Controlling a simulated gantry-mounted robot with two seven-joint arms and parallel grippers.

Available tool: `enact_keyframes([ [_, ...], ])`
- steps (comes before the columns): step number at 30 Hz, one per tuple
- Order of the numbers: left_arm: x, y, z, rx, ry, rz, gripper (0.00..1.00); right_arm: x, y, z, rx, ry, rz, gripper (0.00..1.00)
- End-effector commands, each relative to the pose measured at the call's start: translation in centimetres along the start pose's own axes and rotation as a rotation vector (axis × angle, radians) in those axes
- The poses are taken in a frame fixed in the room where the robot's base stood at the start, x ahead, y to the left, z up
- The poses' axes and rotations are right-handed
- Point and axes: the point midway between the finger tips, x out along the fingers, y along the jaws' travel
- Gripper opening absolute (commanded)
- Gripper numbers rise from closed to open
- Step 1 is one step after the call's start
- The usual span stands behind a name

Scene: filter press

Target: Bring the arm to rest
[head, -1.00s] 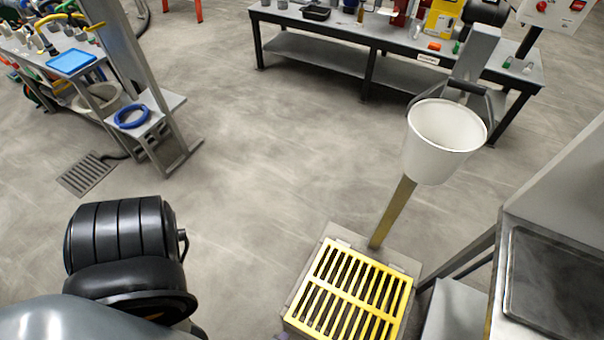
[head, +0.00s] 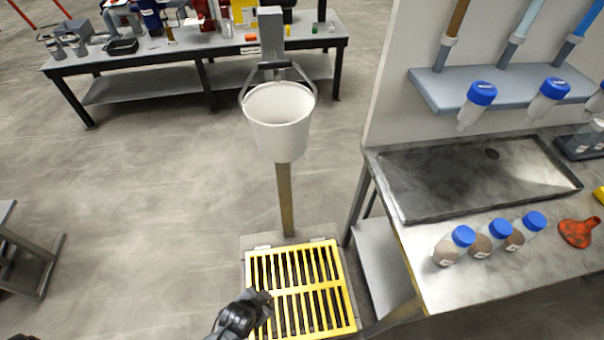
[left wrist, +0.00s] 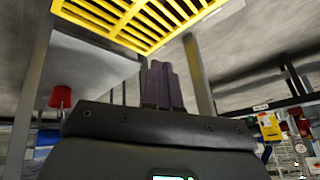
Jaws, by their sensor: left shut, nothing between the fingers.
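My left gripper (head: 266,300) shows at the bottom of the head view, dark and partly cut off by the lower edge. It appears in front of the left part of a yellow slatted grate (head: 300,285); I cannot tell the height between them. In the left wrist view the fingers (left wrist: 160,85) are together with nothing held, and the yellow grate (left wrist: 140,22) shows at the top. My right gripper is not in view.
A white bucket (head: 281,125) hangs on a post behind the grate. To the right stands a metal bench (head: 480,285) with a dark tray (head: 450,185), blue-capped bottles (head: 490,238) and a red funnel (head: 577,232). A long table (head: 150,60) is at the back. The floor to the left is mostly clear.

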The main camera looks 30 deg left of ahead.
Motion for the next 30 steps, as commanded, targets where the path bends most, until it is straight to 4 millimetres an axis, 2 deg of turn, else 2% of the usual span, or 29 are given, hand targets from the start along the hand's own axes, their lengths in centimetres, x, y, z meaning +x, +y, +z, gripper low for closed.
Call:
enact_keyframes([
  [1, -2.2, -0.7, -1.9, -0.011, 0.015, 0.022, 0.0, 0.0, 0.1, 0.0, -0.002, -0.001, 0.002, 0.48],
  [3, -5.0, -1.3, -3.8, -0.022, 0.021, 0.053, 0.0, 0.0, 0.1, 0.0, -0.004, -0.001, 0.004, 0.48],
  [9, -12.1, -2.1, -7.0, -0.035, 0.001, 0.106, 0.0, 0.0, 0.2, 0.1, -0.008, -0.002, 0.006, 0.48],
  [13, -15.5, -1.7, -6.8, -0.043, -0.071, 0.132, 0.0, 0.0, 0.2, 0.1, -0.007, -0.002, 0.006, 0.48],
  [16, -15.9, -1.2, -4.4, -0.096, -0.202, 0.14, 0.0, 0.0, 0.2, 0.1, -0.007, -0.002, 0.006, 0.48],
  [18, -18.1, -1.8, -5.9, -0.105, -0.189, 0.139, 0.0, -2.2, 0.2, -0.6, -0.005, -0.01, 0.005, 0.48],
  [26, -23.6, -3.1, -8.9, -0.104, -0.188, 0.139, 0.0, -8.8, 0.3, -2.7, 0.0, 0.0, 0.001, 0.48],
  [30, -27.9, -4.0, -11.2, -0.104, -0.188, 0.139, 0.0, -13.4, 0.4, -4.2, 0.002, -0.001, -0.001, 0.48],
])
